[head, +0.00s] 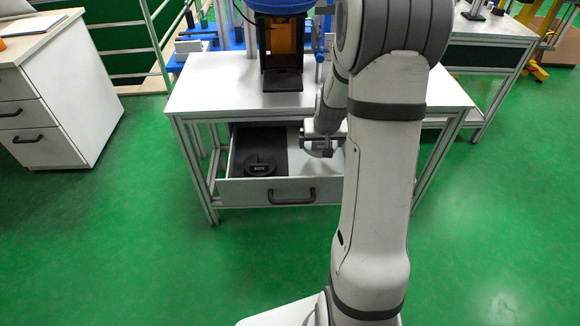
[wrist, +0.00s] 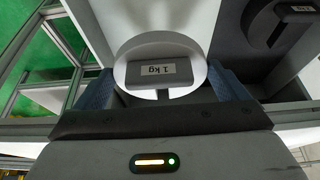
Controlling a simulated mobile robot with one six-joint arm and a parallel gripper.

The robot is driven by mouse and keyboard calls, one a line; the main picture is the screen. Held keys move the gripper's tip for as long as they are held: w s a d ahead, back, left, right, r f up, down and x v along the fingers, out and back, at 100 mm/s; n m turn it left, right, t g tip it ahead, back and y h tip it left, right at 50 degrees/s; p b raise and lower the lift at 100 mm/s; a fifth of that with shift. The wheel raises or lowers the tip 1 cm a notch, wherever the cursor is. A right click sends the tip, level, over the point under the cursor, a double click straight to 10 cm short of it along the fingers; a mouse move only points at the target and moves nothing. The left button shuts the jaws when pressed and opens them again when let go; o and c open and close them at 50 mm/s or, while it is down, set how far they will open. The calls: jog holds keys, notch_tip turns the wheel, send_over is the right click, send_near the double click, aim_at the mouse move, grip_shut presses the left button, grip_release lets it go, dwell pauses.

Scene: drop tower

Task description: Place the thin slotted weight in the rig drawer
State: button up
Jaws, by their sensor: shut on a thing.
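My gripper (wrist: 160,88) is shut on a pale round slotted weight (wrist: 195,77) with a grey block marked "1 kg" on it. The finger pads sit on either side of its disc. In the head view, my gripper (head: 320,142) is over the right part of the open rig drawer (head: 235,193), partly hidden by my arm. I cannot tell whether the weight touches the drawer floor. A dark weight (head: 260,166) lies on a black mat in the drawer's left part. It also shows at the top right of the wrist view (wrist: 262,27).
The rig table (head: 215,92) stands above the drawer and carries a dark drop tower (head: 282,60). A white cabinet (head: 65,105) stands at the left. Another table (head: 487,32) is at the back right. Green floor is open in front.

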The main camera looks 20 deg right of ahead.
aim_at(319, 169)
jog(key=shift+d+f, duration=0.2)
jog(key=shift+f, duration=0.15)
jog(key=shift+f+b, duration=1.75)
jog(key=shift+f, duration=2.8)
jog(key=shift+f, duration=0.15)
jog(key=o, duration=1.4)
jog(key=shift+o, duration=0.2)
